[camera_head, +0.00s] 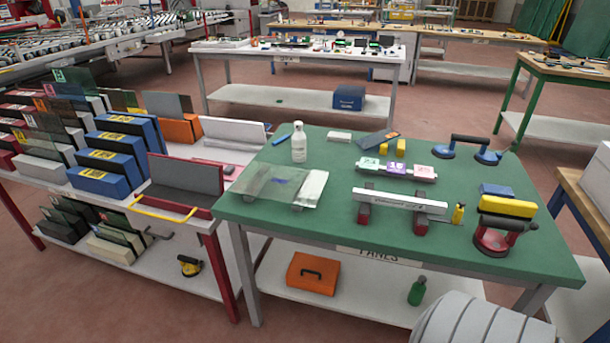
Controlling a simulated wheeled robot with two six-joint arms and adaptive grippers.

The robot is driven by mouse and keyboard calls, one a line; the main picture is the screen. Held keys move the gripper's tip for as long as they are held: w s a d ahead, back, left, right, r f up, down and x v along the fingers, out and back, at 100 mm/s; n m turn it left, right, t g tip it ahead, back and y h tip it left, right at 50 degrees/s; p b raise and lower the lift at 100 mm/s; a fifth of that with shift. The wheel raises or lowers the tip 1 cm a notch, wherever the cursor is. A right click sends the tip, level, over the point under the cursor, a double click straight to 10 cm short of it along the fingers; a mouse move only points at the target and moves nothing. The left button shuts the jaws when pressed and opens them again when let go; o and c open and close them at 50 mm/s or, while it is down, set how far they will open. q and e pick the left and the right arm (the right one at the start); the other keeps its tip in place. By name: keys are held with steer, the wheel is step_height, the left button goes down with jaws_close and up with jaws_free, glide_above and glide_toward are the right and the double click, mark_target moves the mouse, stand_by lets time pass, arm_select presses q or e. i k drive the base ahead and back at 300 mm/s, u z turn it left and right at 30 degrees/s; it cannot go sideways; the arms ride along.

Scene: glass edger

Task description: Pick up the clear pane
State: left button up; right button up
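A clear pane (262,184) lies nearly flat at the left part of the green table (330,230). Dark blocks and a small blue mark show through or under it. A whitish folded cloth or pad (312,188) is at its right end, touching or overlapping it. Other panes, some tinted, stand upright in slots on the rack at the left, such as a dark pane (72,76) with a green label. Neither of my grippers is in view, so nothing is seen touching the clear pane.
A white bottle (299,142) stands just behind the pane. A white bar (400,199) on two supports, a double suction lifter (468,146) and a red-and-yellow suction tool (497,226) are farther right. The red-framed rack (215,212) adjoins the table's left side.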

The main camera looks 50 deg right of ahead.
mark_target(283, 184)
steer(key=z, duration=1.6)
